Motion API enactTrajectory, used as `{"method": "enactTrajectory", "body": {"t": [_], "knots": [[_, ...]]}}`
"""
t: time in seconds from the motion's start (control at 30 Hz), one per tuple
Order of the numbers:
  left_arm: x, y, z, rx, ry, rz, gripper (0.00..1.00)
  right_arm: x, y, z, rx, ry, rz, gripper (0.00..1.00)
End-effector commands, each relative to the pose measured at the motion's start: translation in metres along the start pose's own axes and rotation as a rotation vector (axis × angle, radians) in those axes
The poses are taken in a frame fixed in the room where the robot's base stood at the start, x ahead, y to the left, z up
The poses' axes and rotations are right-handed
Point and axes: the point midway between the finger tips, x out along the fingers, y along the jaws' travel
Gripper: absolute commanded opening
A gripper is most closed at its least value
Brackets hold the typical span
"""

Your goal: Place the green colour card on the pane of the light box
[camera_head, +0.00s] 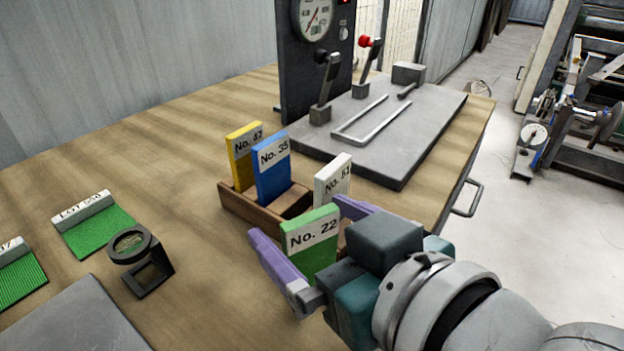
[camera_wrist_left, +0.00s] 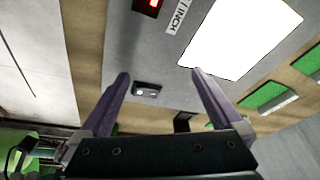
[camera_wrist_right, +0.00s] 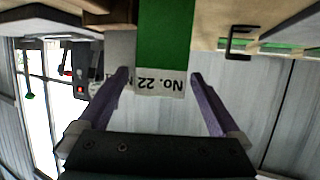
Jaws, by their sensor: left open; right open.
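The green colour card (camera_head: 312,242), labelled No. 22, stands upright in the front of a wooden rack (camera_head: 240,207). My right gripper (camera_head: 297,228) is open, with its purple fingers on either side of the green card. In the right wrist view the green card (camera_wrist_right: 164,45) lies between the open fingertips (camera_wrist_right: 158,78), with a gap on the right side. The light box pane (camera_wrist_left: 245,35) glows white in the left wrist view. My left gripper (camera_wrist_left: 158,76) is open and empty near the pane; it is not seen in the head view.
Yellow (camera_head: 244,152), blue (camera_head: 271,168) and white (camera_head: 332,180) cards stand in the same rack. A magnifier stand (camera_head: 140,260) and green lot swatches (camera_head: 95,230) lie to the left. A grey press plate (camera_head: 400,130) with levers stands behind.

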Motion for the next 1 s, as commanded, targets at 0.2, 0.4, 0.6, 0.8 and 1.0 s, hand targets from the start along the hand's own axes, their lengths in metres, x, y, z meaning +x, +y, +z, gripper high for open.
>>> {"method": "enactTrajectory", "body": {"t": [0.2,0.4,0.6,0.8,1.0], "knots": [[0.0001,-0.0001,-0.0001,0.000,0.001,0.000,1.00,0.0019,-0.0002,0.0002,0.000,-0.001,-0.001,1.00],[0.0000,-0.0001,-0.0002,0.000,0.001,0.000,1.00,0.0017,-0.0001,0.0002,0.000,-0.001,0.000,0.80],[0.0000,-0.0001,-0.0003,0.000,0.001,0.000,1.00,0.0016,-0.0001,0.0002,0.000,-0.001,0.000,0.57],[0.0000,-0.0001,-0.0003,0.000,0.001,0.000,1.00,0.0015,0.0000,0.0002,0.000,-0.001,0.000,0.35],[0.0000,-0.0001,-0.0003,0.000,0.001,0.000,1.00,0.0015,0.0000,0.0001,0.000,-0.001,0.000,0.12]]}}
